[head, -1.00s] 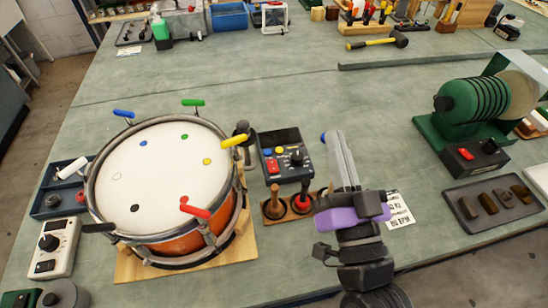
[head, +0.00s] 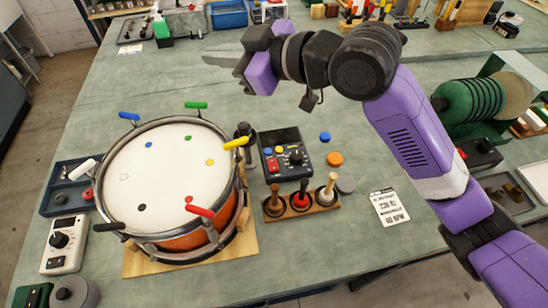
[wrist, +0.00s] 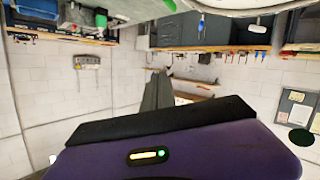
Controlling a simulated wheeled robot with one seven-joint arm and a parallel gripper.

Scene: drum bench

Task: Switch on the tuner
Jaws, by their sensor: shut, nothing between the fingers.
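A dark control box (head: 285,155) with a red rocker switch, coloured buttons and knobs lies on the bench right of the drum. A pale box (head: 65,244) with a large black knob and a dark switch stands left of the drum. I cannot tell which of them is the tuner, and I cannot read either switch's state. My gripper (head: 210,55) is raised beyond the drum, well away from both boxes, with its fingers pointing left. It is shut and empty. In the wrist view, its dark fingers (wrist: 158,92) point toward a wall; neither box shows there.
The drum (head: 160,170) with coloured handles stands on a wooden board. A wooden holder (head: 300,205) with upright handles sits in front of the dark box. A printed card (head: 390,207) lies to its right. A green machine (head: 470,110) is partly behind my arm.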

